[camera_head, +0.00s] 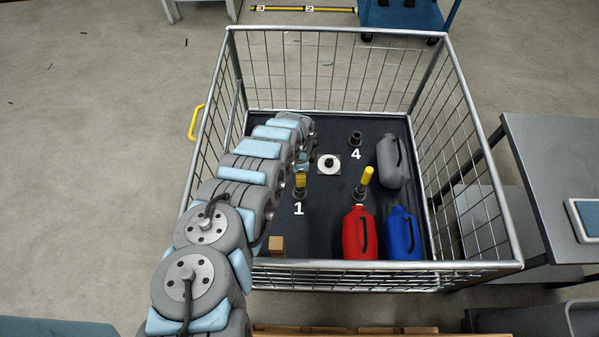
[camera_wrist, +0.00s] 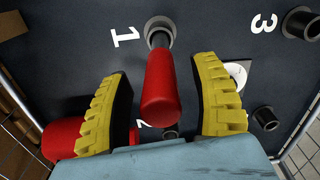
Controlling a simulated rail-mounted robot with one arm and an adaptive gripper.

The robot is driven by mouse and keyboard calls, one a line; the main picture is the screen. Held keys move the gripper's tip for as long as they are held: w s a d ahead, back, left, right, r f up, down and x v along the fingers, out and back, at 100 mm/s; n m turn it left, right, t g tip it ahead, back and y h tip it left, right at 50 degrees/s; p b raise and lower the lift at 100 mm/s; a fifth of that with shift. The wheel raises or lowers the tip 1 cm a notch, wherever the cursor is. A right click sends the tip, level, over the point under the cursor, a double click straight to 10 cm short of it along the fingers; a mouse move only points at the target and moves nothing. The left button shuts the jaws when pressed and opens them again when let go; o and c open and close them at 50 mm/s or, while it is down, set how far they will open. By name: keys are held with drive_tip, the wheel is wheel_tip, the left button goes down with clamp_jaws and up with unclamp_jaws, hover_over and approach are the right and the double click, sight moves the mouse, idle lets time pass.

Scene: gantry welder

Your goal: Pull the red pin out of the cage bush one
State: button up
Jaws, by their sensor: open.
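The red pin (camera_wrist: 162,85) stands in cage bush one (camera_wrist: 158,27), beside the painted 1, in the wrist view. My gripper (camera_wrist: 161,68) is open. Its two yellow ridged fingers are on either side of the pin, with a gap showing on both sides. In the head view my gripper (camera_head: 301,181) is low over bush one, next to the white 1. There I cannot make out the red pin behind the finger.
The wire cage (camera_head: 387,264) surrounds the area. A white flange (camera_head: 328,171) and bush four (camera_head: 355,138) are behind. A small box (camera_head: 276,246) sits near the front.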

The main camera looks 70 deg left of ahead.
drive_tip(key=shift+c, duration=0.3)
clamp_jaws()
drive_tip(key=shift+r, duration=0.15)
drive_tip(key=shift+r+p, duration=3.75)
drive_tip(key=shift+r, duration=0.15)
